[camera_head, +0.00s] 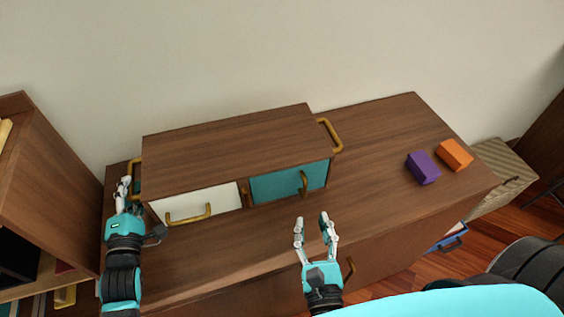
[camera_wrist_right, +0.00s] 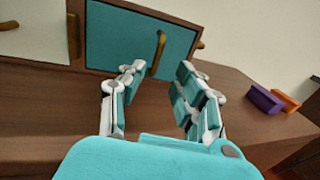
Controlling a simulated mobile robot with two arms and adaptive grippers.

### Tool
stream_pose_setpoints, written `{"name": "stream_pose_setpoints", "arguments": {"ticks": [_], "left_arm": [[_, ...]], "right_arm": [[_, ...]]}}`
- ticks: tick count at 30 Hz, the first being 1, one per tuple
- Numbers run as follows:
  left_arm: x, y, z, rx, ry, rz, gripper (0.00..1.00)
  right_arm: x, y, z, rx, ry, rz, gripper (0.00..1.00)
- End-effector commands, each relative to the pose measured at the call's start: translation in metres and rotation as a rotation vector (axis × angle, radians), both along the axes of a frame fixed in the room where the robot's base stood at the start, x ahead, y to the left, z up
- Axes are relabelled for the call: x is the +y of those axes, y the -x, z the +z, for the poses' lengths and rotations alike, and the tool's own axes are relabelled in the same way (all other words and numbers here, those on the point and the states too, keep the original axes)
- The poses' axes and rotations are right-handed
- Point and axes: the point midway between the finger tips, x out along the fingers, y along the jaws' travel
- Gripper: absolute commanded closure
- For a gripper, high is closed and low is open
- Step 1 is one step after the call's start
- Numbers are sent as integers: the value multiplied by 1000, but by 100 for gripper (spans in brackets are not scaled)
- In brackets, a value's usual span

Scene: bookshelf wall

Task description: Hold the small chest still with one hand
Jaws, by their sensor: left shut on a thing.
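The small chest (camera_head: 230,148) is a wooden box on top of a larger cabinet. Its front has a white drawer (camera_head: 190,203) and a teal drawer (camera_head: 275,184), each with a brass handle. Brass side handles stick out at its left (camera_head: 136,172) and right (camera_head: 331,135). My left gripper (camera_head: 124,187) is shut on the left side handle; its fingers hide part of the grip. My right gripper (camera_head: 314,222) is open and empty, in front of and apart from the teal drawer. In the right wrist view, the teal drawer's handle (camera_wrist_right: 158,52) shows beyond its fingers.
A purple block (camera_head: 422,168) and an orange block (camera_head: 455,155) lie on the right of the cabinet top (camera_head: 380,130). A wooden shelf (camera_head: 50,190) stands at the left. The cabinet top between chest and blocks is clear.

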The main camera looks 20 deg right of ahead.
Motion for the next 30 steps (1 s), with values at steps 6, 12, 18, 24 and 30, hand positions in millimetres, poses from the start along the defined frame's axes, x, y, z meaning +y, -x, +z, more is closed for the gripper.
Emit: {"name": "stream_pose_setpoints", "arguments": {"ticks": [6,12,18,24,30], "left_arm": [[3,2,-12,28,-4,6,100],[3,2,-12,28,-4,6,100],[3,2,-12,28,-4,6,100],[3,2,-12,28,-4,6,100],[2,2,-12,28,-4,6,100]], "right_arm": [[-8,-34,0,-4,-1,-1,67],[-15,-61,0,-4,-2,0,67],[-19,-78,-1,-1,-1,1,67],[-20,-83,-1,0,-1,1,67],[-20,-83,-1,0,-1,1,67]]}}
